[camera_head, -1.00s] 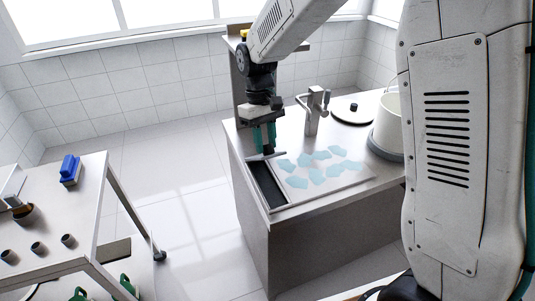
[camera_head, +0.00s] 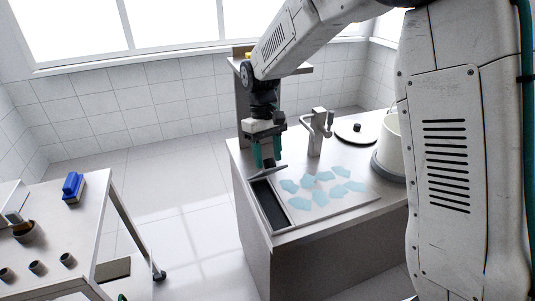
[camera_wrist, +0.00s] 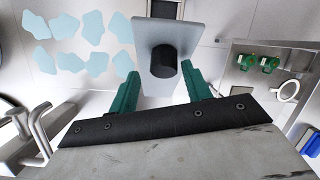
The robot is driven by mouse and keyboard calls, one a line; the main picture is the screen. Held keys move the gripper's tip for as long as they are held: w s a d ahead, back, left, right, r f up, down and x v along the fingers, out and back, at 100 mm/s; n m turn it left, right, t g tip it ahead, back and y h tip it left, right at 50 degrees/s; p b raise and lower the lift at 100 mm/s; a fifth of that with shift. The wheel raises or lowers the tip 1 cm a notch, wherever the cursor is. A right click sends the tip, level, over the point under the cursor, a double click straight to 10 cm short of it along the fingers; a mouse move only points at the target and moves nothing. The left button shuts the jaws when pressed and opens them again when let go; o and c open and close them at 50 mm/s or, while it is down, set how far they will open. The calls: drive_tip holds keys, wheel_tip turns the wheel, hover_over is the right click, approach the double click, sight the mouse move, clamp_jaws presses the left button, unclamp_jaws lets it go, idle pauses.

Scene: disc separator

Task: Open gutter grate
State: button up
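The gutter (camera_head: 272,212) is a narrow dark slot along the left side of the steel counter. A flat grey plate with a black knob, apparently the gutter grate (camera_head: 271,172), is at the slot's far end, leaving most of the slot uncovered. In the wrist view, the grate (camera_wrist: 150,35) and its knob (camera_wrist: 165,62) show clearly, with part of the gutter (camera_wrist: 165,9) beyond. My gripper (camera_head: 268,162) is just above the grate. Its green fingers are spread on either side of the knob, with visible gaps. Whether the plate rests flat cannot be told.
Several pale blue pieces (camera_head: 321,176) lie on the board right of the gutter. A faucet (camera_head: 316,132), round lid (camera_head: 357,130) and white pot (camera_head: 390,135) stand behind and right. A separate table (camera_head: 85,225) holds a blue item (camera_head: 72,186) and small cups at left.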

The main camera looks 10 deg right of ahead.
drive_tip(key=shift+w+a+r, duration=0.15)
drive_tip(key=shift+r, duration=0.25)
drive_tip(key=v, duration=0.7)
